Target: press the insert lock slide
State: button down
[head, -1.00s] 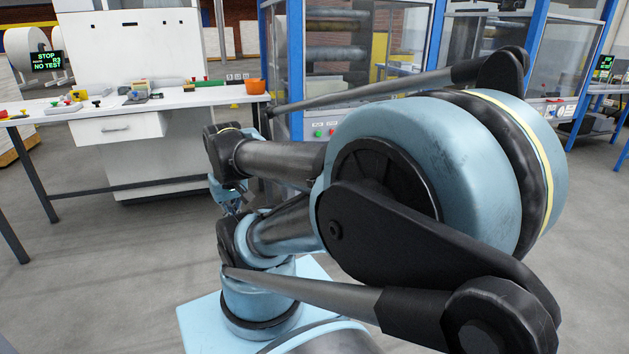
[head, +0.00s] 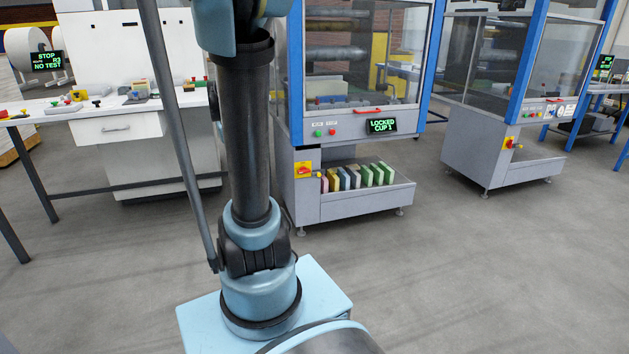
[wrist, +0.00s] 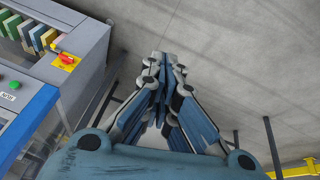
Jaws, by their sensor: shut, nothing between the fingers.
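I cannot pick out the insert lock slide for certain. The blue-framed stacker (head: 345,128) stands in the middle of the head view, and its small display (head: 382,126) reads "LOCKED CUP 1". A red bar handle (head: 368,110) sits just above the display. Green and red buttons (head: 325,132) are to its left. My gripper (wrist: 161,60) shows in the wrist view, shut and empty, over bare floor. It is apart from the stacker, whose grey side and red-yellow switch (wrist: 67,60) lie at the left there. The gripper is out of the head view.
A tray of several coloured blocks (head: 352,178) is low on the stacker. A second machine (head: 500,150) is at the right. The floor (head: 430,250) between is clear.

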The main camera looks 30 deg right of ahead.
aim_at(317, 174)
jog(key=w+d+f+t+h, duration=0.1)
jog(key=w+d+f, duration=0.3)
jog(key=w+d, duration=0.6)
jog(key=w+d+f+h, duration=0.1)
jog(key=w+d+f, duration=0.2)
jog(key=w+d, duration=0.7)
jog(key=w+d+f+h, duration=0.1)
jog(key=w+d+f, duration=0.2)
jog(key=d+f, duration=0.4)
jog(key=w+d+f, duration=0.2)
jog(key=d+f, duration=0.5)
jog(key=w+d+f+m+h, duration=0.1)
jog(key=w+d+f, duration=0.2)
jog(key=d+f, duration=0.4)
jog(key=shift+w+d+f+h, duration=0.15)
jog(key=shift+w+f+h, duration=0.15)
jog(key=shift+w+f, duration=0.05)
jog(key=shift+d+f, duration=0.1)
jog(key=shift+w+d+f, duration=0.65)
jog(key=shift+d+f, duration=0.5)
jog(key=shift+d, duration=0.3)
jog(key=shift+w+d+f, duration=0.6)
jog(key=shift+d+f, duration=0.55)
jog(key=shift+d, duration=0.35)
jog(key=shift+w+d+f, duration=0.65)
jog(key=shift+d+f, duration=0.5)
jog(key=shift+d, duration=0.3)
